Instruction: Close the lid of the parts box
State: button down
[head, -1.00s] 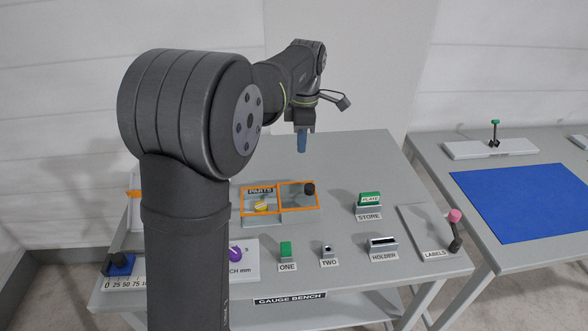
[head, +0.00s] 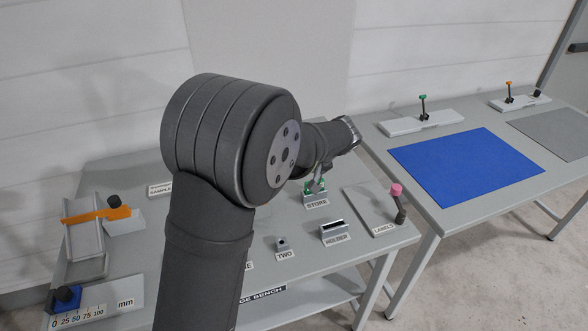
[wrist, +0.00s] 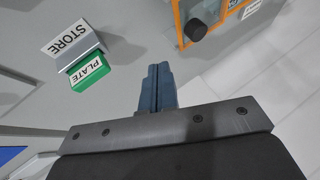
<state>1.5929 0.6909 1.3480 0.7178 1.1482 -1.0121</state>
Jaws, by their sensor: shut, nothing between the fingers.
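The parts box (wrist: 179,22) shows only in part at the top of the wrist view, with an orange edge and a black knob (wrist: 197,29). In the head view my arm hides it. The wrist view does not let me tell how far its lid is open. My gripper (wrist: 157,70) is shut and empty, its blue fingers together over the grey bench. It is apart from the box, with the knob up and to the right of the fingertips.
The green plate (wrist: 88,72) sits in the STORE holder (wrist: 72,45), left of my fingers. In the head view, the HOLDER block (head: 335,230), the TWO block (head: 282,244) and the LABELS board with a pink-knobbed lever (head: 397,190) stand on the bench. A blue mat (head: 465,165) lies on another table.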

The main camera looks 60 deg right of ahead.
jog(key=w+a+f, duration=0.1)
jog(key=w+f, duration=0.3)
jog(key=w, duration=0.2)
jog(key=shift+w+a+f, duration=0.25)
jog(key=shift+w+a, duration=0.15)
jog(key=w+a, duration=0.8)
jog(key=shift+w+a, duration=0.15)
jog(key=shift+a, duration=0.05)
jog(key=s+d, duration=0.1)
jog(key=s, duration=0.1)
jog(key=s+d, duration=0.1)
jog(key=s, duration=0.1)
jog(key=shift+d+r, duration=0.25)
jog(key=shift+d, duration=0.05)
jog(key=v, duration=0.9)
jog(key=shift+r, duration=0.2)
